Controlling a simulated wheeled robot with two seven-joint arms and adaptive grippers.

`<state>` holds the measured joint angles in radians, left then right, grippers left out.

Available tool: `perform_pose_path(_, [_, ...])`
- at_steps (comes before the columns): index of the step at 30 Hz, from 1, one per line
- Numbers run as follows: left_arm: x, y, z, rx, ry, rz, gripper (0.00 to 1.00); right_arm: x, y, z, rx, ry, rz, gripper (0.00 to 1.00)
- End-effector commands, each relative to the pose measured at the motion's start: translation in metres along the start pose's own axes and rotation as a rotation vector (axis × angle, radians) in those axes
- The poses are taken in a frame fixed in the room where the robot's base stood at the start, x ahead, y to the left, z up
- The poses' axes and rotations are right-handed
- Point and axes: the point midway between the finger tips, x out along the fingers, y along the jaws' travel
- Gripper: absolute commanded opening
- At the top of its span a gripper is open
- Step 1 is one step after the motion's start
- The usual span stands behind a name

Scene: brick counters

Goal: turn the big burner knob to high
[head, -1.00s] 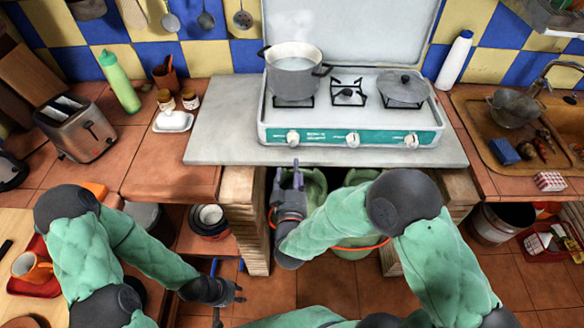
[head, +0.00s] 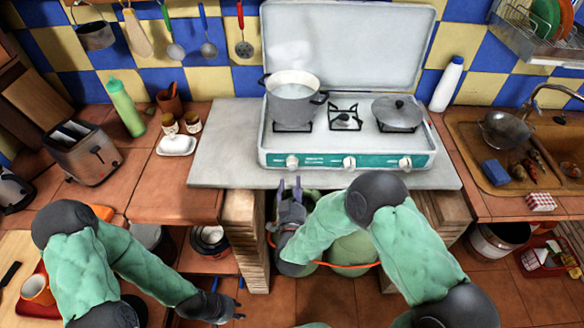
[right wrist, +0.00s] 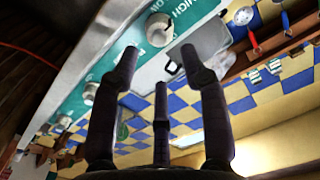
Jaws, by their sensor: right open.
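A white gas stove stands on the counter with three knobs on its green front strip. The left knob (head: 292,162) is below the burner that carries a grey pot (head: 292,104). The middle knob (head: 349,163) and right knob (head: 405,163) sit farther along. My right gripper (head: 290,184) is open and empty, its fingers pointing up just in front of and below the left knob, apart from it. In the right wrist view, that knob (right wrist: 158,28) shows beyond the fingertips, beside the word HIGH. My left gripper (head: 237,309) is low at the left, apparently open and empty.
The grey counter edge (head: 330,181) juts out below the stove front, close to my right gripper. A lidded pan (head: 397,113) sits on the right burner. Green gas bottles (head: 350,249) stand under the counter between brick pillars (head: 245,240).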

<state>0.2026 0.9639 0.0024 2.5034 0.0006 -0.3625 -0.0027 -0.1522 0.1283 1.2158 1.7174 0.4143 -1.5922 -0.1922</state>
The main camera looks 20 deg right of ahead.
Motion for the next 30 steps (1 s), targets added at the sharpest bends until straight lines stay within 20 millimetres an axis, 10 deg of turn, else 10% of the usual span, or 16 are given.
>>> perform_pose_path(12, [0.014,-0.005,-0.001,0.000,0.000,0.000,0.31,0.068,0.001,0.001,-0.001,0.002,0.002,0.45])
perform_pose_path(26, [0.016,-0.006,-0.001,0.000,0.000,0.000,0.31,0.081,0.000,0.000,-0.002,0.000,0.000,0.45])
perform_pose_path(30, [0.016,-0.006,-0.001,0.000,0.000,0.000,0.31,0.081,0.000,0.000,-0.002,0.000,0.000,0.14])
